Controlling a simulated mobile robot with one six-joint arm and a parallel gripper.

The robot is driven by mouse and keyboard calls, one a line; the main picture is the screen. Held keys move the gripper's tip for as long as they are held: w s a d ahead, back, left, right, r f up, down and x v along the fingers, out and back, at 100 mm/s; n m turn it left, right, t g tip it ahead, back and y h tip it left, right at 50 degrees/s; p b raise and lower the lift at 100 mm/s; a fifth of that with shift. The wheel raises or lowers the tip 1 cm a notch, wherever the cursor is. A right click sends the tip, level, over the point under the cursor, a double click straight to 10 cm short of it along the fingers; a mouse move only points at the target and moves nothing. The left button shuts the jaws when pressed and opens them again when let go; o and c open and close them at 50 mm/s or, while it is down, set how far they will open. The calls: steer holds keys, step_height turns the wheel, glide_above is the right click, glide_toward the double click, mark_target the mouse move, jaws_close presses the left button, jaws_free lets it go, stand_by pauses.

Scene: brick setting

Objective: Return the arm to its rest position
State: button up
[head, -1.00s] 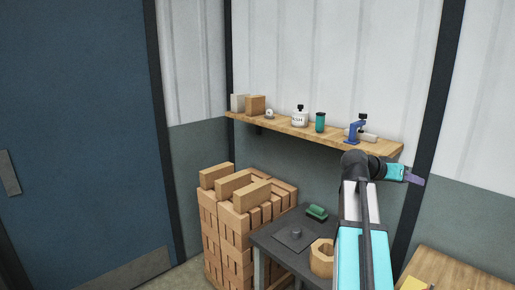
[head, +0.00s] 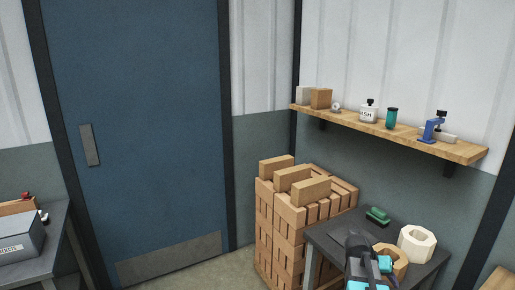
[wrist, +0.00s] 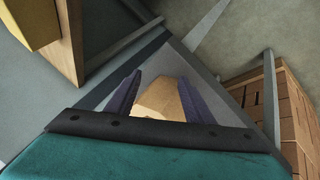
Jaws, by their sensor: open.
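My arm (head: 357,250) is folded low at the bottom of the head view, in front of the dark side table. My gripper (wrist: 159,80) shows in the wrist view with its two purple fingers apart. A tan, angular thing (wrist: 162,100) shows in the gap between the fingers. It looks like the tan ring, but I cannot tell how far it is from the fingers. In the head view the fingertips are not clearly visible.
The dark table (head: 325,238) holds a tan ring (head: 393,258), a white ring (head: 416,243) and a green brush-like thing (head: 378,215). A brick stack (head: 290,225) stands left of it. A wooden shelf (head: 460,150) with several items hangs above. A blue door (head: 140,130) is left.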

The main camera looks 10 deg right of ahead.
steer(key=s+a+f+n+g+y+b, duration=0.1)
steer(key=s+a+f, duration=0.2)
steer(key=a+f, duration=0.5)
steer(key=s+a+f+n+y+b, duration=0.25)
steer(key=a+f, duration=0.35)
steer(key=f, duration=0.5)
steer(key=s+a+f+n+g+y+b, duration=0.1)
steer(key=s+a+f, duration=0.3)
steer(key=a+f, duration=0.4)
steer(key=s+a+f+n+g+y+b, duration=0.1)
steer(key=s+a+f+g, duration=0.1)
steer(key=s+a+f, duration=0.5)
steer(key=s+a+f+n+g+y+b, duration=0.2)
steer(key=s+a+f, duration=0.5)
steer(key=s+f, duration=0.3)
steer(key=s, duration=0.3)
steer(key=shift+a+b, duration=0.3)
steer(key=shift+a, duration=0.1)
